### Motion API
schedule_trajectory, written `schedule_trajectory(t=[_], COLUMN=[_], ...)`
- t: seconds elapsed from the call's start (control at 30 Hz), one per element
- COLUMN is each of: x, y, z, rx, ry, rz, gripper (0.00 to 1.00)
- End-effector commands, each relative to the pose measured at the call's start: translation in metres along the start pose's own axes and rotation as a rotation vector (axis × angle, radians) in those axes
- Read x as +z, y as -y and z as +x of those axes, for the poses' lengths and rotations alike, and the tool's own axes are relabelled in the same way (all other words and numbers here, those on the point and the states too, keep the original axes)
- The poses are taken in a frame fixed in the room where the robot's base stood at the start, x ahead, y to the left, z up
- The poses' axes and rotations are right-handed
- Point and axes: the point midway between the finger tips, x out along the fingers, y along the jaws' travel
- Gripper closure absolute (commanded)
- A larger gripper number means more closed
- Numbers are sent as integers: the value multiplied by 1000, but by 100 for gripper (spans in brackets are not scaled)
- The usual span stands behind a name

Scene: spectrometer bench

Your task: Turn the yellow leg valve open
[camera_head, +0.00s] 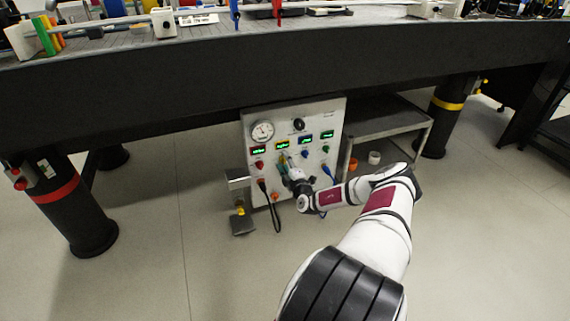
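A light grey control panel (331,113) stands under the bench, with a row of small displays and coloured knobs. The red knob (259,165), blue knob (305,154) and green knob (325,149) show. My gripper (284,164) reaches the panel face below the yellow-framed display (282,146), between the red and blue knobs. Something yellow-green shows beside its fingers; a yellow valve knob there is mostly hidden. I cannot tell whether the fingers touch it or are closed.
A bench leg with a yellow band (447,104) stands at right; one with a red band (56,191) stands at left. A dark shelf cart (385,115) is right of the panel. Cables hang low on the panel. A small stand (242,223) is to its left. Floor in front is clear.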

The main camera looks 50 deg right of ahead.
Motion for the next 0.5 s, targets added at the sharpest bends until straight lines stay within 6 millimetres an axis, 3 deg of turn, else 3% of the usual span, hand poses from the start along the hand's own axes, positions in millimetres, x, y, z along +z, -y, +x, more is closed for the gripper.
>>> schedule_trajectory(t=[0.27,0.5], x=[0,1], y=[-1,-1], z=[-4,-42], rx=[1,0], ry=[0,1], rz=[0,1], gripper=[55,55])
